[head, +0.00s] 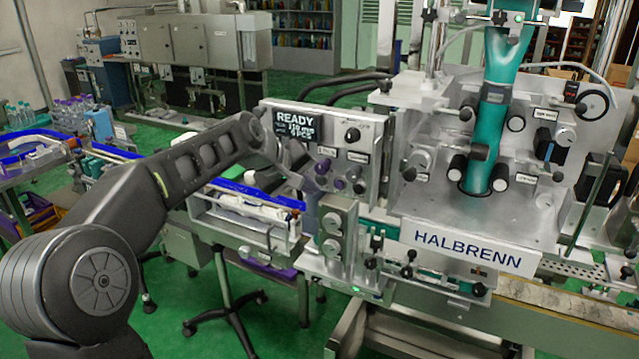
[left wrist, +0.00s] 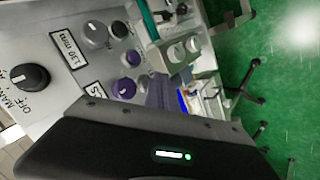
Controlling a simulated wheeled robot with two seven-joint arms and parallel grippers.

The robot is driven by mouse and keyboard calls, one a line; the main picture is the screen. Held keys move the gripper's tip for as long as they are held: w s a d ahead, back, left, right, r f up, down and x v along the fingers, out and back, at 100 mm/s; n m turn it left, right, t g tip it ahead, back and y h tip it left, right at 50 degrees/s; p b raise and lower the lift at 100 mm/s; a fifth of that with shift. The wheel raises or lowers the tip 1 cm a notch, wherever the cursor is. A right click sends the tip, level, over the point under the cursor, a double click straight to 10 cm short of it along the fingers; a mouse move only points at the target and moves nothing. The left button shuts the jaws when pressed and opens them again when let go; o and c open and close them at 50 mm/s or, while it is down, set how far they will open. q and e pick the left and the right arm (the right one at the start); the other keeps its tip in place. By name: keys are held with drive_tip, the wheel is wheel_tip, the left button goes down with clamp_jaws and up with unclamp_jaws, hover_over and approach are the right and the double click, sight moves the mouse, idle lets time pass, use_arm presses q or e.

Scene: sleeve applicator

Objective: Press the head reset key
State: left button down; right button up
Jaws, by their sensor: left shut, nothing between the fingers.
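The control panel (head: 372,135) of the sleeve machine fills the middle of the head view. Its dark display (head: 302,124) reads READY. Several purple and dark knobs or keys sit below it, including a purple one (head: 338,184); the wrist view also shows a purple one (left wrist: 124,88). Their small labels are mostly unreadable, so I cannot tell which is the head reset key. My left gripper (head: 312,186) is shut and empty at the panel's lower left. Its greyish fingers (left wrist: 162,92) show in the wrist view close to the purple controls; contact cannot be told.
A black selector (left wrist: 30,77) with OFF and MAN marks is on the panel. The HALBRENN machine housing (head: 470,225) stands to the right. A blue-railed tray with white items (head: 250,208) lies below my left forearm.

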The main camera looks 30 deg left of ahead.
use_arm(q)
drive_tip(key=shift+s, duration=0.1)
drive_tip(key=s+b, duration=0.3)
drive_tip(key=s, duration=0.2)
idle(0.4)
drive_tip(key=shift+w, duration=0.1)
idle(0.6)
